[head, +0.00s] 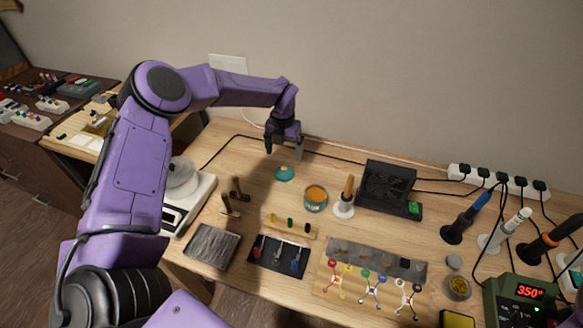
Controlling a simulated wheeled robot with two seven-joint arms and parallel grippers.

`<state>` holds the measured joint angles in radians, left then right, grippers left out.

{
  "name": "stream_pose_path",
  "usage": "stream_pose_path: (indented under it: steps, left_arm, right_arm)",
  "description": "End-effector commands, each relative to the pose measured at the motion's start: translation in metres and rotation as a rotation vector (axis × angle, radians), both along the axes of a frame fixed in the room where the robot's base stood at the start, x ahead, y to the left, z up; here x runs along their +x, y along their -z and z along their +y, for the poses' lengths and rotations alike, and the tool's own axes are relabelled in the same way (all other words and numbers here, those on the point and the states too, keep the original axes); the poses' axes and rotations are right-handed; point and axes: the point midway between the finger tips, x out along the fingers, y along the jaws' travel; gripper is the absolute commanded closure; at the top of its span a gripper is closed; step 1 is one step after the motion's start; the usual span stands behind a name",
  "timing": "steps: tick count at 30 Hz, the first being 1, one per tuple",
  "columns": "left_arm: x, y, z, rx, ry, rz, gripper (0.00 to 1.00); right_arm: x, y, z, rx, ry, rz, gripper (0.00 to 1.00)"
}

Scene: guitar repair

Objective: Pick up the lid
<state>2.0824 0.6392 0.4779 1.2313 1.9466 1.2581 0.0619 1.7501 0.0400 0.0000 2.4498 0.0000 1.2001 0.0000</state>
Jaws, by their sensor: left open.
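A small teal lid (284,173) lies flat on the wooden workbench, left of a round open tin (315,197) with orange contents and a teal rim. My left gripper (283,148) is open and empty, above and behind the lid, with its fingers pointing down. It looks apart from the lid, though the exact height is hard to tell. My right gripper is not in view.
A white scale (187,200) is at left. Small tools and mats fill the front. Cables run along the wall.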

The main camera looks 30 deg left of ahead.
Motion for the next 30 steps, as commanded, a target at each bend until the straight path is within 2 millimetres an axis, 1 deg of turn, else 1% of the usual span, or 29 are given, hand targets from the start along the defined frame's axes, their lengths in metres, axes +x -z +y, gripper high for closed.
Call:
stream_pose_path:
  steps: [1,5,10,12,13,16,21,22,23,24,26,27,30]
  left_arm:
    - [-0.001,0.006,0.000,0.001,-0.001,0.001,0.08]
    - [0.002,0.022,0.000,0.002,0.000,0.005,0.08]
    - [0.006,0.053,-0.007,0.004,0.004,0.012,0.08]
    - [0.007,0.067,-0.007,0.004,0.003,0.011,0.08]
    - [0.007,0.071,-0.007,0.004,0.003,0.010,0.08]
    - [0.008,0.078,-0.007,0.004,0.004,0.008,0.08]
    - [0.008,0.079,-0.007,0.003,0.004,0.007,0.08]
    - [0.008,0.079,-0.007,0.003,0.004,0.007,0.15]
    - [0.008,0.079,-0.007,0.003,0.004,0.007,0.25]
    - [0.008,0.079,-0.007,0.003,0.004,0.007,0.38]
    - [0.008,0.079,-0.007,0.003,0.004,0.008,0.57]
    - [0.008,0.079,-0.007,0.003,0.004,0.008,0.70]
    - [0.007,0.079,-0.007,0.004,0.004,0.009,0.76]
  right_arm:
    - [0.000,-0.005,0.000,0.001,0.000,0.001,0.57]
    - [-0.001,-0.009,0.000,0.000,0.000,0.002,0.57]
    - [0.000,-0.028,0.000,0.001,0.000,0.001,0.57]
    - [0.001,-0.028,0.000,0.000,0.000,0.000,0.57]
    - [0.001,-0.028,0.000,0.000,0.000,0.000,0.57]
    - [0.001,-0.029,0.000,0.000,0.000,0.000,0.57]
    - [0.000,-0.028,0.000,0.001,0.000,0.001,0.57]
    - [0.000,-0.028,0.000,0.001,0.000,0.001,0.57]
    - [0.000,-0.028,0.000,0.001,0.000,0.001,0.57]
    - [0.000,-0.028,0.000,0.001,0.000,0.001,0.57]
    - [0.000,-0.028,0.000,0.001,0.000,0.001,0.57]
    - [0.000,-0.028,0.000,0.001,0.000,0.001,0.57]
    - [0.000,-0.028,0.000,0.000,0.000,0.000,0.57]
